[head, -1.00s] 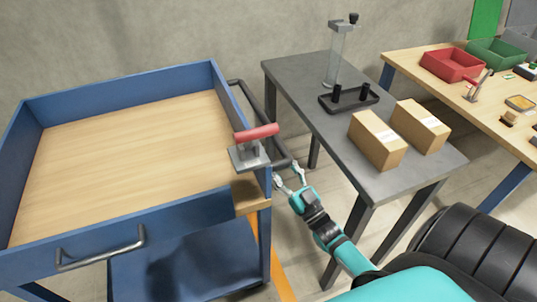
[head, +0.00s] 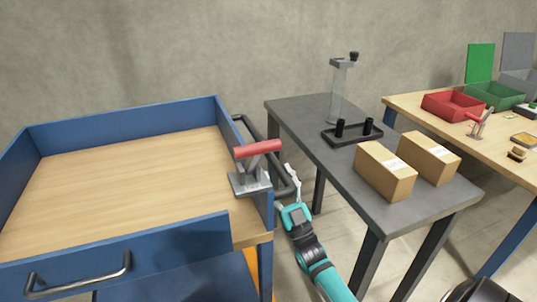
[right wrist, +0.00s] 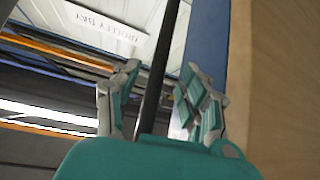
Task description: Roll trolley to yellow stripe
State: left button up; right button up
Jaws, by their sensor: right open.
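The trolley (head: 120,190) has a wooden top with blue walls and fills the left of the head view. Its dark push bar (head: 250,131) runs along its right side. My right gripper (head: 281,176) is open at the near end of this bar. In the right wrist view the bar (right wrist: 158,70) runs between the spread fingers of the gripper (right wrist: 165,92), with no visible grip on it. An orange-yellow stripe (head: 251,262) shows on the floor below the trolley's right side, and an orange stripe (right wrist: 60,51) shows in the wrist view. My left gripper is out of view.
A red-handled clamp (head: 250,184) sits on the trolley's right edge. A grey table (head: 300,118) with two cardboard boxes (head: 385,172) and a black stand (head: 352,135) stands close on the right. A wooden bench (head: 420,106) with bins is beyond it.

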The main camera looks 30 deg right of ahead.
aim_at(269, 154)
jog(key=x, duration=0.6)
jog(key=shift+w+r, duration=0.15)
jog(key=shift+w, duration=0.05)
grip_shut()
